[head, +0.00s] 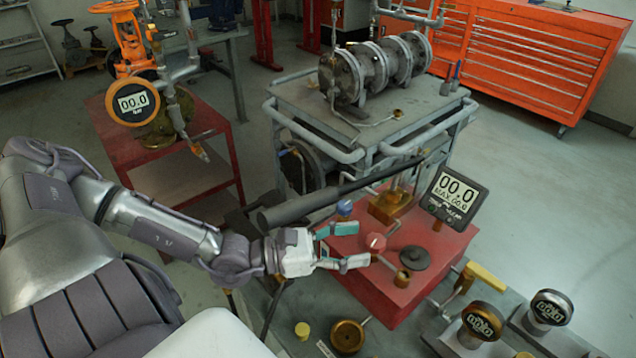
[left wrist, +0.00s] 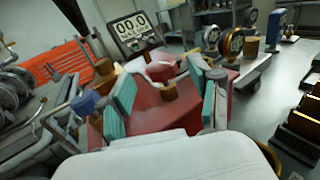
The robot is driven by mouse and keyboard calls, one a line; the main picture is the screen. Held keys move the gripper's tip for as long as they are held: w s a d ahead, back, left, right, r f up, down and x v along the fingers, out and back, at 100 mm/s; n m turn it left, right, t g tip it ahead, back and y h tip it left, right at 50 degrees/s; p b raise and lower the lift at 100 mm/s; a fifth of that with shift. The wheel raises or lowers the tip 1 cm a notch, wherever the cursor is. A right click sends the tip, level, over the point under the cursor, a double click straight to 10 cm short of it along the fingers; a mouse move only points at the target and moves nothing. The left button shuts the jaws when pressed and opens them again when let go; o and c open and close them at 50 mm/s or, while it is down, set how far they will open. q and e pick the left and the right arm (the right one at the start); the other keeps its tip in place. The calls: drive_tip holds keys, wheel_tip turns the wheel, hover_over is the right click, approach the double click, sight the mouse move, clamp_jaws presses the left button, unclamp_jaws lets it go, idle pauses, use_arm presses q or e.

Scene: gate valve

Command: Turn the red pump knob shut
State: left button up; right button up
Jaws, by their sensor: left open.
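Nothing is between the pads in the head view. My right gripper is not in view.
A blue knob (head: 344,207) sits behind the upper finger, and a dark round disc (head: 414,257) lies right of the red knob. A black display (head: 455,195) rises at the box's back. Gauges (head: 482,321) stand at the lower right. A grey cart (head: 390,110) is behind.

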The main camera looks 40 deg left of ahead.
use_arm(q)
drive_tip(key=v, duration=0.7)
drive_tip(key=shift+s+a, duration=0.15)
drive_tip(key=shift+s, duration=0.05)
